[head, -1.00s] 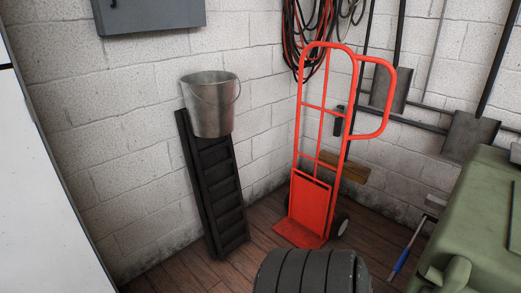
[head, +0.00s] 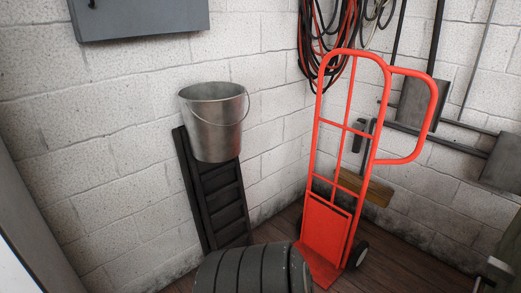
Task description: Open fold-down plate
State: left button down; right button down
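A red hand truck (head: 349,125) stands upright in the corner against the white block wall. A flat red plate (head: 326,232) lies up against the lower part of its frame. At its foot a red toe plate (head: 318,266) reaches out over the floor, partly hidden by black tires. One black wheel (head: 358,254) shows at its right. Neither of my grippers is in view.
Cables (head: 330,40) and shovels (head: 416,95) hang behind. Some wooden floor (head: 400,268) is clear at right.

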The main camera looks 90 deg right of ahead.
aim_at(325, 230)
jog(key=l+z, duration=0.25)
jog(key=l, duration=0.35)
jog(key=l+z, duration=0.25)
jog(key=l, duration=0.35)
jog(key=l+z, duration=0.25)
jog(key=l, duration=0.35)
jog(key=i+l+z, duration=0.3)
jog(key=l, duration=0.3)
jog(key=k, duration=0.1)
